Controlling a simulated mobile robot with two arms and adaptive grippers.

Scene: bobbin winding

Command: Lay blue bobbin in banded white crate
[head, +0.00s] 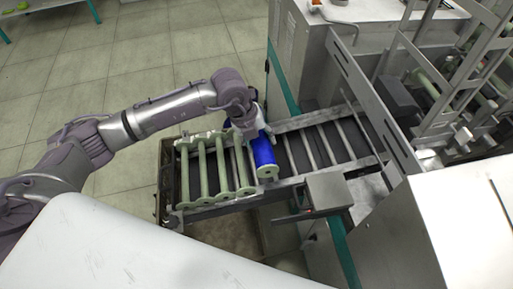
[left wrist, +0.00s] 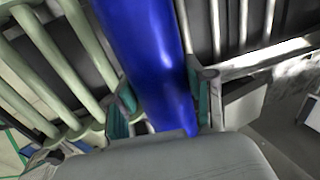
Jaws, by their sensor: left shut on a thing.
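The blue bobbin (head: 263,152) lies lengthwise above the metal rack in the head view, with a pale green flange at its near end. My left gripper (head: 251,126) reaches over it from the far side and is shut on it. In the left wrist view the blue bobbin (left wrist: 147,50) runs between the two green-padded fingers of the left gripper (left wrist: 165,98). I cannot tell whether the bobbin touches the rack below. I see no banded white crate in either view. My right gripper is not in view.
Several pale green empty bobbins (head: 203,168) lie side by side in the rack, left of the blue one. Bare metal rollers (head: 324,142) run right towards a grey machine (head: 450,235). A metal box (head: 329,191) stands by the rack's near edge. Tiled floor (head: 150,65) lies open behind.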

